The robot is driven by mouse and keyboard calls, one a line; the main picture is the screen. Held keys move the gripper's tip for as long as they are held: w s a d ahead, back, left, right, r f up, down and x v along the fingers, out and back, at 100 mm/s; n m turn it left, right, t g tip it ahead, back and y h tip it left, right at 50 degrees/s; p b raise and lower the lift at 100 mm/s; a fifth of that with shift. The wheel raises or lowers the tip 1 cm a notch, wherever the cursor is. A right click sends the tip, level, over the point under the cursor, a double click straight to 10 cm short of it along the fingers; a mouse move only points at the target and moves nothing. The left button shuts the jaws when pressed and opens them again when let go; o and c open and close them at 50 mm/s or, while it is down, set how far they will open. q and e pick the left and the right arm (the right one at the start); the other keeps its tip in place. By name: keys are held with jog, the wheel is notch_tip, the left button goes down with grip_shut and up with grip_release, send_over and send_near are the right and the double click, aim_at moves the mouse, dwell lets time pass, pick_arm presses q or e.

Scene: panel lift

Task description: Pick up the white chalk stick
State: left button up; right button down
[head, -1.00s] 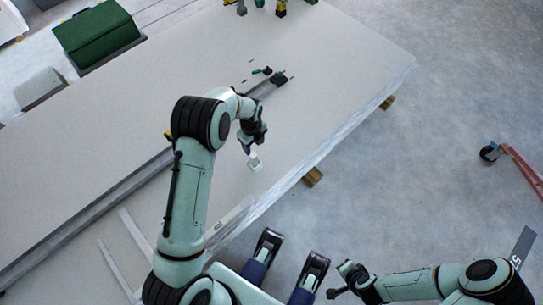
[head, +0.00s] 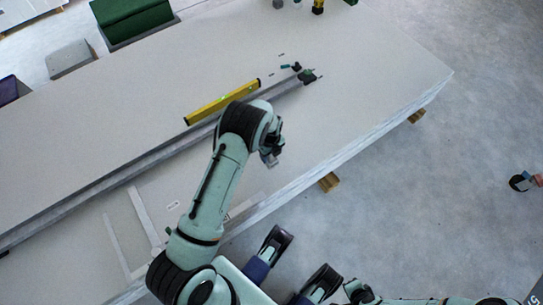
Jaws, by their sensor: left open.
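I cannot make out the white chalk stick for certain; it may be hidden by my arm or too pale against the panel. A small pale piece with dark marks (head: 173,205) lies on the panel left of my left arm, but it may be a label. My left gripper (head: 270,159) is over the pale panel (head: 370,90), near its front edge, pointing down and open. Nothing shows between its fingers. My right gripper (head: 356,291) is at the bottom of the head view, off the panel; its jaws are not clear.
A yellow level (head: 222,101) lies beside a long grey rail (head: 100,188). A dark tool (head: 307,76) and small sticks lie at the rail's far end. White strips (head: 142,215) lie left of my arm. A green box (head: 130,18) stands behind. The panel's right part is clear.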

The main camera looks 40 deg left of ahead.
pick_arm(q)
jog(key=shift+f, duration=0.25)
jog(key=c, duration=0.9)
pick_arm(e)
jog(key=shift+s+f, duration=0.1)
jog(key=shift+s, duration=0.1)
pick_arm(q)
jog(key=shift+c, duration=0.2)
